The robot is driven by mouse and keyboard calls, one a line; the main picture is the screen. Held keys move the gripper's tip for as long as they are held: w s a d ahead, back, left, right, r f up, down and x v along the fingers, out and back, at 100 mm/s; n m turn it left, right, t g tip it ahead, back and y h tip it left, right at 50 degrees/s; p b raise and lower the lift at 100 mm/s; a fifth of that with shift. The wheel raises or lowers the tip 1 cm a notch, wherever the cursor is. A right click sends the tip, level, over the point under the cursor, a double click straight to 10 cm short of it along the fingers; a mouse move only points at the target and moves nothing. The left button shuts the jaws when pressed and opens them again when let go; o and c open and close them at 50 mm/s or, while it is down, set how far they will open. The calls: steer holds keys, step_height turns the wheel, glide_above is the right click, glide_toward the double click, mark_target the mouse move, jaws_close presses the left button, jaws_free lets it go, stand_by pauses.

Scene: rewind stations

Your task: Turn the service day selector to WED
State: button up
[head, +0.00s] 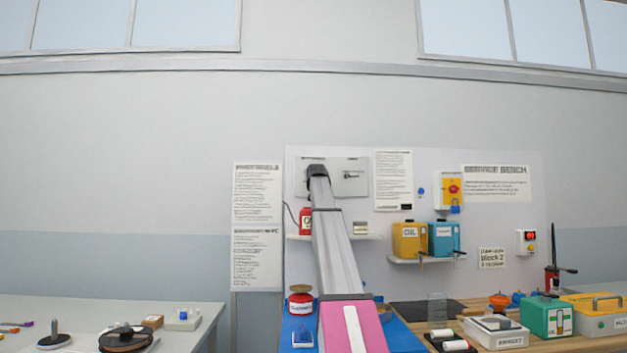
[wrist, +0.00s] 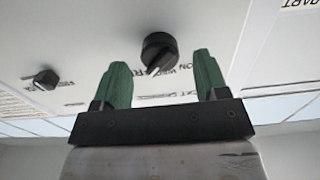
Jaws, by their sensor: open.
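A grey panel (head: 357,165) on the wall board carries two black knobs. In the wrist view the larger knob (wrist: 159,52) has a pale pointer mark and sits between my gripper's (wrist: 162,62) two green fingers, which are apart and hold nothing. I cannot tell how deep the fingers reach around it. The smaller knob (wrist: 46,79) lies to the left; in the head view it shows on the panel's right (head: 350,176). Lettering around the knobs is upside down and partly covered, so I cannot read the setting or tell which knob is the day selector. My arm hides the larger knob in the head view.
Below the panel are a shelf with a red container (head: 305,221). Benches with several items stand below. The wall above is clear.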

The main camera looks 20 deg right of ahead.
steer(key=shift+x, duration=0.85)
steer(key=c, duration=0.9)
steer(key=shift+n, duration=4.4)
